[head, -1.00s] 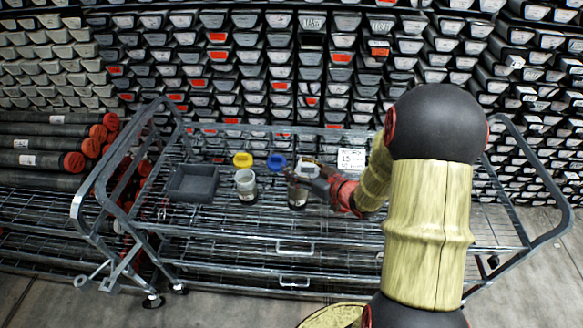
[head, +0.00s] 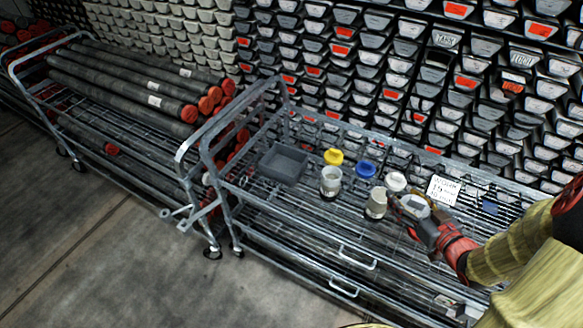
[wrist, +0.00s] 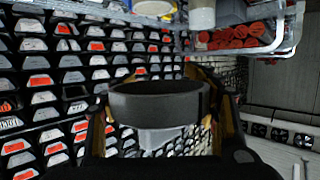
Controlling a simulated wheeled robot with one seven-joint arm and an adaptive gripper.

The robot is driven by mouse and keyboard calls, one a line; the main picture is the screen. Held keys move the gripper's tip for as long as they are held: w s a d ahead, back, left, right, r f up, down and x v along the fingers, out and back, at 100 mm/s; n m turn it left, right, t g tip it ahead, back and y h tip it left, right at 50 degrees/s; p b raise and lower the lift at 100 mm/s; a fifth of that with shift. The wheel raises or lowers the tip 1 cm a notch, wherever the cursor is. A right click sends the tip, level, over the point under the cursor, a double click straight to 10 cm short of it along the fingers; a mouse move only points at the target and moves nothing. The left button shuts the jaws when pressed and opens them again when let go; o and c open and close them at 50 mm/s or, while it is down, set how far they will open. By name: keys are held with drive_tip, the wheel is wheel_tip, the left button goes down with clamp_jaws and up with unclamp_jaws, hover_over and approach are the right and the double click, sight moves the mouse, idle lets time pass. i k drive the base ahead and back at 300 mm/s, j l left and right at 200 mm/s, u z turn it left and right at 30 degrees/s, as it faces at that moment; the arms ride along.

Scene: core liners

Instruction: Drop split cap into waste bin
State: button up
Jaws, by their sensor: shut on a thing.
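A grey open-topped bin (head: 283,163) stands at the left end of that shelf and looks empty. I cannot tell for sure that it is the waste bin.
A white jar (head: 331,182), a yellow cap (head: 333,156), a blue cap (head: 366,169) and a white cap (head: 396,182) stand between bin and gripper. A label card (head: 443,191) is behind the gripper. The cart's rail (head: 215,150) rises left of the bin.

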sight(288, 169)
drive_tip(key=i+j, duration=0.2)
drive_tip(key=j, duration=0.2)
drive_tip(key=i+j, duration=0.15)
drive_tip(key=j, duration=0.2)
drive_tip(key=i+j, duration=0.2)
drive_tip(key=j, duration=0.2)
drive_tip(key=i+j, duration=0.15)
drive_tip(key=j, duration=0.25)
drive_tip(key=i+j, duration=0.2)
drive_tip(key=j, duration=0.2)
drive_tip(key=i+j+z, duration=0.1)
drive_tip(key=j, duration=0.25)
drive_tip(key=i, duration=0.05)
